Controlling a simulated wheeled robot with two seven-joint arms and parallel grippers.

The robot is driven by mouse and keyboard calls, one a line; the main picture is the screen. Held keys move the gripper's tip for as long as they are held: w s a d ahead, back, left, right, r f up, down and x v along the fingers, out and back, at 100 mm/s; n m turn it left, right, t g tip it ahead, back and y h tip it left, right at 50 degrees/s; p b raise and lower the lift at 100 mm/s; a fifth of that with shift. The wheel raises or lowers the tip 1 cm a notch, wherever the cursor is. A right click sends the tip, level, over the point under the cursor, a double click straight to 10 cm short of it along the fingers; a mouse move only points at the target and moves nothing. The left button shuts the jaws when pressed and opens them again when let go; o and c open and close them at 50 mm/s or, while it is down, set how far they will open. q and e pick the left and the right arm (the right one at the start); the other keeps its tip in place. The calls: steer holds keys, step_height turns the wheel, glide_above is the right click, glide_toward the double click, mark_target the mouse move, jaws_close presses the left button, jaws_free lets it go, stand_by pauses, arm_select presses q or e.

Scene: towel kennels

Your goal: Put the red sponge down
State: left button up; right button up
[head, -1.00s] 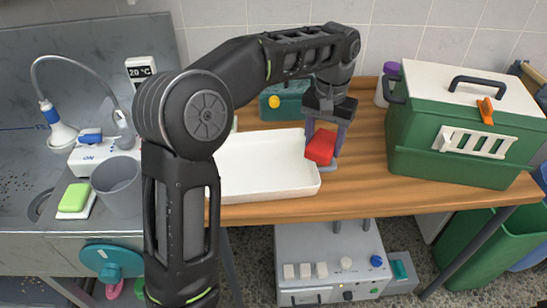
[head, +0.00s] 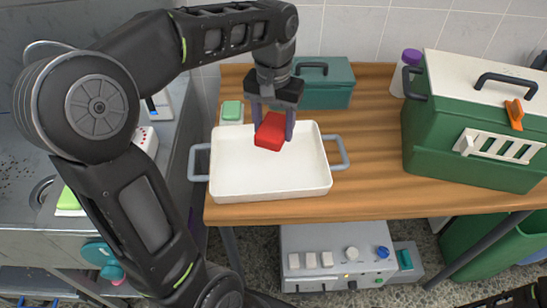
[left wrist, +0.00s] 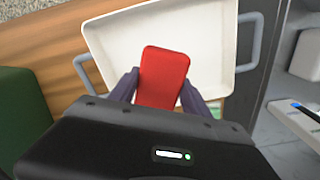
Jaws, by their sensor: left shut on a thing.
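The red sponge (head: 270,131) is between the fingers of my left gripper (head: 272,118), which is shut on it. It shows over the back part of a white tray (head: 262,181) with grey handles on the wooden table. In the left wrist view the red sponge (left wrist: 162,77) sits between the two fingers (left wrist: 160,90), with the white tray (left wrist: 215,35) behind it. I cannot tell the exact gap between sponge and tray floor. My right gripper is not clearly in view; only a dark part shows at the lower right corner.
A green sponge on a small holder (head: 232,111) stands behind the tray's left. A teal box (head: 325,88) is at the back. A green and white kennel (head: 470,135) fills the right. Bare wood (head: 375,150) lies between tray and kennel. The sink (head: 25,190) is at left.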

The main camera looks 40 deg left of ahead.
arm_select(q)
glide_above(274, 163)
step_height(274, 163, down, 6)
steer(key=shift+r, duration=0.1)
steer(key=shift+a+f, duration=0.1)
steer(key=shift+f, duration=1.75)
steer(key=shift+f, duration=0.15)
steer(key=o, duration=1.5)
steer(key=shift+c, duration=0.2)
step_height(274, 163, up, 12)
steer(key=shift+r, duration=0.15)
